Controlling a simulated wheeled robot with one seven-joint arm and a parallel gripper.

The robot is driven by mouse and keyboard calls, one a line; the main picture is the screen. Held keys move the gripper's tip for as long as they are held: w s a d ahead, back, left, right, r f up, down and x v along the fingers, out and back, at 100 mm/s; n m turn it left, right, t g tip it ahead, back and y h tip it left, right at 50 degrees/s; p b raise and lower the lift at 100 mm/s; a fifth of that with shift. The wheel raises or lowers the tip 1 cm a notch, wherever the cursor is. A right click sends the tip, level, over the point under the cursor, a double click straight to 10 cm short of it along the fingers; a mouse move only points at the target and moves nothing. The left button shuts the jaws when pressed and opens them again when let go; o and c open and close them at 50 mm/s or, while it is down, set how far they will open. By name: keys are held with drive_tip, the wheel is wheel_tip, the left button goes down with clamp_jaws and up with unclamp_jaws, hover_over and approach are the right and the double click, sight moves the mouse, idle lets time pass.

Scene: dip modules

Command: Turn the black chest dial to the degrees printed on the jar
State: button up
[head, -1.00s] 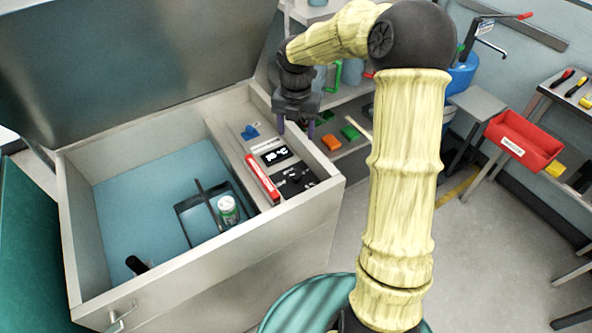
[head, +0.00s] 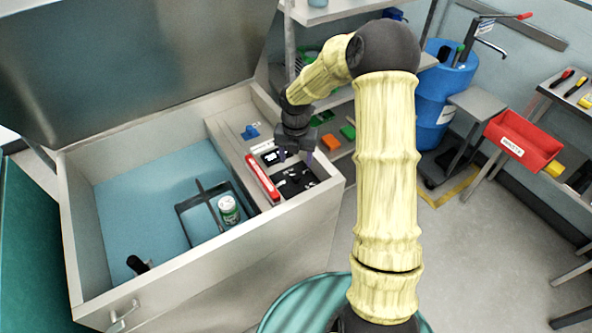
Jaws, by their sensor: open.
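The open chest (head: 78,210) has a ledge on its right side. On that ledge is a black panel (head: 294,184) with a dark dial on it, its details too small to make out, and a display (head: 269,155) partly covered by my gripper. My gripper (head: 295,158) is open and empty, pointing down above the panel and display. The jar (head: 229,211), white with a green label and pale lid, stands inside the chest in a dark divided tray (head: 187,212). Its print is too small to read.
A red bar (head: 262,178) lies along the ledge left of the panel, and a blue piece (head: 250,132) sits behind. The raised lid (head: 140,65) stands at the back. A black cylinder (head: 137,264) is in the chest's near left corner. Shelves with coloured parts stand behind.

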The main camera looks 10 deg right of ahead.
sight(296, 174)
wheel_tip(296, 174, down, 6)
drive_tip(key=shift+f, duration=0.15)
drive_tip(key=shift+s+f, duration=0.1)
drive_tip(key=shift+d, duration=0.1)
drive_tip(key=shift+c, duration=0.5)
drive_tip(key=c, duration=0.9)
